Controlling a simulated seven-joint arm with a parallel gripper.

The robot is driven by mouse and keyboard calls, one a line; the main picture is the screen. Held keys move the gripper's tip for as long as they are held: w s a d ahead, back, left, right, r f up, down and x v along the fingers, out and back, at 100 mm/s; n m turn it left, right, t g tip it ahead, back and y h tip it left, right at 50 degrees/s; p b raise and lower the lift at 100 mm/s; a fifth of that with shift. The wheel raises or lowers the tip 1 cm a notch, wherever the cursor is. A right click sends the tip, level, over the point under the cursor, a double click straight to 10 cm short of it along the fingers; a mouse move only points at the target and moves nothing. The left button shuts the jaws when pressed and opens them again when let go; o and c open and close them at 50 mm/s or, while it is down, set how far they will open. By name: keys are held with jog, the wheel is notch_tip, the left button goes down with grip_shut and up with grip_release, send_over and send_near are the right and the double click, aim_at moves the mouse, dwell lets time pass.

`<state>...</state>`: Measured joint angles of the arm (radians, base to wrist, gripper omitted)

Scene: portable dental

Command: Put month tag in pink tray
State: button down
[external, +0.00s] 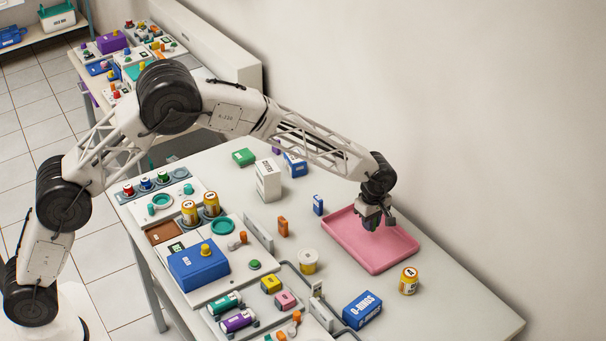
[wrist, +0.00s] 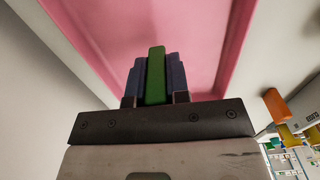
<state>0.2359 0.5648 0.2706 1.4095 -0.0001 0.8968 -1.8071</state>
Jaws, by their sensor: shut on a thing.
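The pink tray (external: 347,248) lies on the table's right part in the external view and fills much of the wrist view (wrist: 203,40). My gripper (external: 372,222) is over the tray, pointing down. In the wrist view, my gripper (wrist: 155,80) is shut on a green tag (wrist: 156,75), which sits between its two dark fingers. The tag is hard to make out in the external view, and no writing on it is visible. I cannot tell how far it is above the tray floor.
A yellow jar (external: 409,281) and a blue O-rings box (external: 362,310) stand near the tray's front side. The wall rises behind the table.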

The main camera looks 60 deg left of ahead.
jog(key=shift+f, duration=1.75)
jog(key=shift+f, duration=0.15)
jog(key=c, duration=1.1)
grip_release()
notch_tip(320, 180, up, 12)
jog(key=shift+r, duration=0.15)
jog(key=shift+r, duration=0.1)
